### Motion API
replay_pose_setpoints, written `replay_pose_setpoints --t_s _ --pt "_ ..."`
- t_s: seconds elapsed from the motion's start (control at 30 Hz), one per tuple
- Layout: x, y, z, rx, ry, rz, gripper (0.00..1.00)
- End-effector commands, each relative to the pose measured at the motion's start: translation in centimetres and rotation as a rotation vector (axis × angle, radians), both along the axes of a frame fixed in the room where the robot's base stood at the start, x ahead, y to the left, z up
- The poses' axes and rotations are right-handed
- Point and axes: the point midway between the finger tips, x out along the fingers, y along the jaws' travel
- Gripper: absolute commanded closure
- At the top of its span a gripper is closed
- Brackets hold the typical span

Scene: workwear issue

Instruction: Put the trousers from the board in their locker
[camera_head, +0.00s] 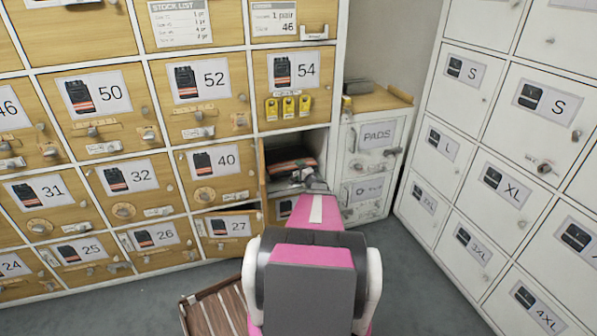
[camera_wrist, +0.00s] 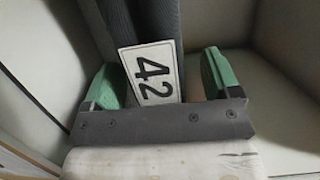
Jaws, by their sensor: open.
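Folded dark trousers with an orange stripe (camera_head: 291,165) lie inside an open locker below door 54, to the right of door 40. In the wrist view dark grey cloth (camera_wrist: 155,18) runs away from me, with a white card reading 42 (camera_wrist: 152,72) lying against it. My gripper (camera_wrist: 158,80) is open, its green fingertips on either side of the card and cloth. In the head view my gripper (camera_head: 310,183) is at the mouth of that locker. A card at the top (camera_head: 275,18) reads 1 pair, size 46; its top is cut off.
The open locker's door (camera_head: 263,170) stands out on its left. Door 27 (camera_head: 230,228) looks ajar. A white PADS cabinet (camera_head: 372,135) and white lockers (camera_head: 505,170) stand right. A slatted wooden thing (camera_head: 213,308) is on the floor.

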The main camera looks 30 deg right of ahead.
Motion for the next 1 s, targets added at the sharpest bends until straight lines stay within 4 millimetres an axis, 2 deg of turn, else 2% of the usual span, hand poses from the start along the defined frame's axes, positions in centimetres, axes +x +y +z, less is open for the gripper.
replay_pose_setpoints --t_s 0.17,0.53,0.7,1.0 --pt "-2.4 0.1 0.1 0.001 0.0 -0.001 0.17" --pt "-9.0 -0.1 0.1 0.001 0.0 -0.001 0.17" --pt "-10.1 -0.1 0.0 0.001 0.0 0.0 0.17" --pt "-10.1 -0.1 0.0 0.0 0.0 0.002 0.17"
